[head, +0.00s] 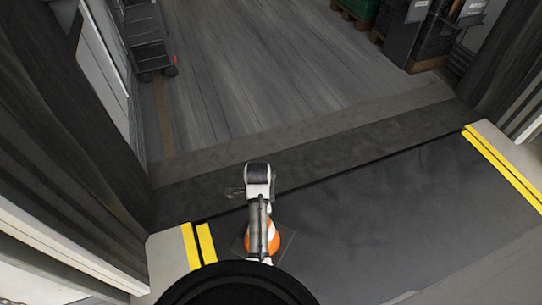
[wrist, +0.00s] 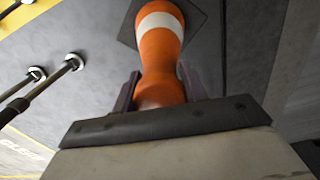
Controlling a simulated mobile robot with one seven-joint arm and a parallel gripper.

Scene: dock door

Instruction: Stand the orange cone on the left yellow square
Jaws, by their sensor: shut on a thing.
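The orange cone (wrist: 160,48) with a white band shows in the wrist view, its dark square base (wrist: 203,30) toward the top of the picture. My gripper (wrist: 158,88) is shut on the cone's narrow end, one finger on each side. In the head view the cone (head: 272,236) is partly hidden behind my arm, to the right of two short yellow stripes (head: 198,246). I cannot tell whether its base touches the floor. No separate yellow square is clear in the head view; a yellowish patch (wrist: 38,14) shows at the wrist view's upper left.
A dark dock plate (head: 400,215) spans the doorway, with long yellow stripes (head: 503,168) at its right edge. Curtain-like dark sides (head: 75,140) flank the opening. A grey cart (head: 147,38) and loaded pallets (head: 410,40) stand inside. The floor between (head: 280,75) is clear.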

